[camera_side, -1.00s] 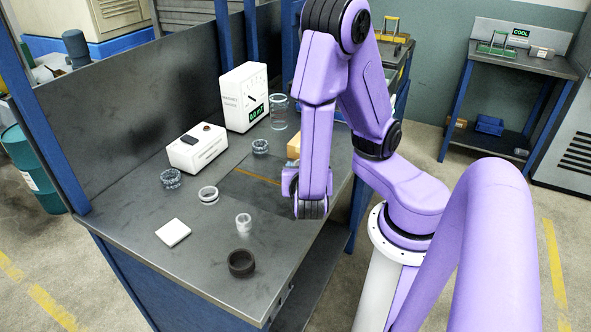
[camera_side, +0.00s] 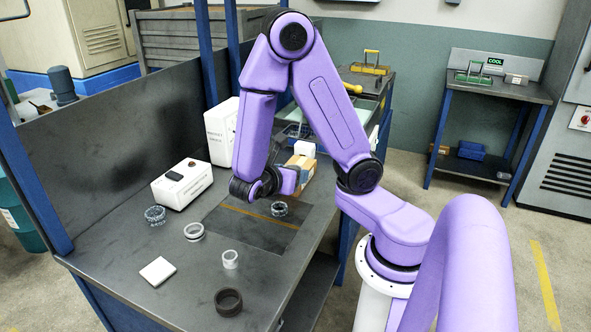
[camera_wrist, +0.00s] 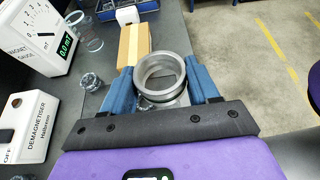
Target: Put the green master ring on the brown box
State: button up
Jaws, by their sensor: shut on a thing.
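A grey, metallic-looking ring (camera_wrist: 148,72) is held between my gripper's (camera_wrist: 161,84) two blue fingers in the wrist view.
A white demagnetiser (camera_side: 182,184) and a magnet gauge (camera_side: 221,131) stand at the left back. Several rings, including a dark ring (camera_side: 228,302), and a white plate (camera_side: 157,271) lie on the near table. A glass jar (camera_wrist: 88,38) stands left of the box. A white block (camera_side: 304,148) is behind it.

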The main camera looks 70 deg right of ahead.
jog(key=s+d+r+m+g+y, duration=0.1)
jog(key=s+d+r+m+g, duration=0.15)
jog(key=d+m+g, duration=0.55)
jog(key=n+t, duration=0.2)
send_over(292, 162)
jog(key=s+a, duration=0.3)
jog(key=a, duration=0.2)
jog(key=f, duration=0.8)
jog(key=shift+w+d+f, duration=0.15)
jog(key=shift+w+f, duration=0.1)
jog(key=shift+f, duration=0.1)
jog(key=shift+w+d+f, duration=0.1)
jog(key=shift+w+f, duration=0.05)
jog(key=shift+f, duration=0.1)
jog(key=shift+w+f, duration=0.1)
jog(key=shift+f, duration=1.5)
jog(key=o, duration=1.2)
jog(key=shift+f, duration=0.15)
jog(key=shift+c, duration=0.2)
